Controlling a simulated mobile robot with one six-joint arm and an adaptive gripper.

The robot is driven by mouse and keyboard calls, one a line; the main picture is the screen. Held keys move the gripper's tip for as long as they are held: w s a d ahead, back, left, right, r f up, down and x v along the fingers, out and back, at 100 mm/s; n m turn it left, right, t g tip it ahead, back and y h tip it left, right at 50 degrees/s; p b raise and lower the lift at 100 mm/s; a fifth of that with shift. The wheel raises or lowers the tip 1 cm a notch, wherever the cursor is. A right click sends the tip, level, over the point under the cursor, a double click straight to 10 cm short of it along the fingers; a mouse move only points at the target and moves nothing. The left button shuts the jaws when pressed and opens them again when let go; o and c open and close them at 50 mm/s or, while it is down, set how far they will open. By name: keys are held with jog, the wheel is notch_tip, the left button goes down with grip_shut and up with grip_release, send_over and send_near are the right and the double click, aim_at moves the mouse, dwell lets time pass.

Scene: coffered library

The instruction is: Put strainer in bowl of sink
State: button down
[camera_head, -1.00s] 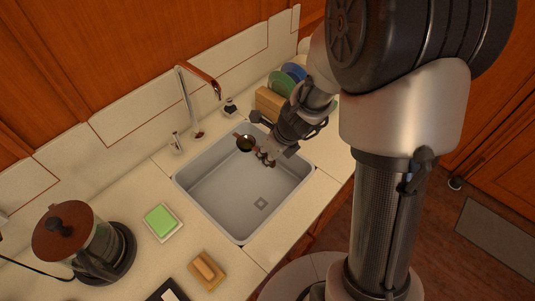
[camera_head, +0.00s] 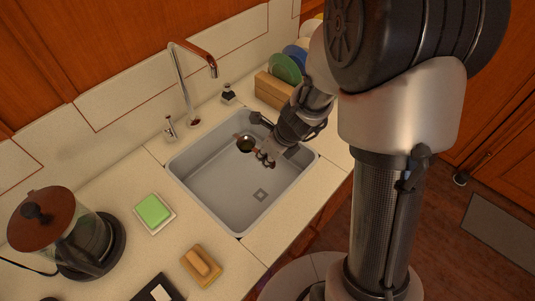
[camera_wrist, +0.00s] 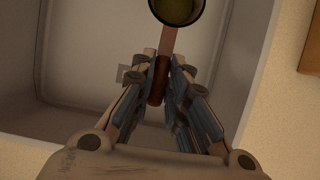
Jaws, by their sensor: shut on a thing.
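The strainer (camera_head: 246,144) is a small round dark cup with an olive-gold inside and a reddish-brown handle. My gripper (camera_head: 264,158) is shut on its handle; in the wrist view the handle lies between the fingers (camera_wrist: 165,72) and the strainer's cup (camera_wrist: 177,9) is cut off by the top edge. The strainer appears over the back part of the grey sink bowl (camera_head: 218,188); its height above the floor of the bowl is hard to tell. The drain (camera_head: 260,195) is clear of it. The sink wall (camera_wrist: 249,55) also shows in the wrist view.
A tall copper-tipped faucet (camera_head: 184,88) stands behind the sink. A wooden rack (camera_head: 272,91) with plates is at the back right.

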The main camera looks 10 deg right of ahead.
jog(key=shift+f, duration=4.85)
jog(key=shift+f, duration=0.55)
jog(key=c, duration=1.5)
grip_release()
jog(key=v, duration=1.2)
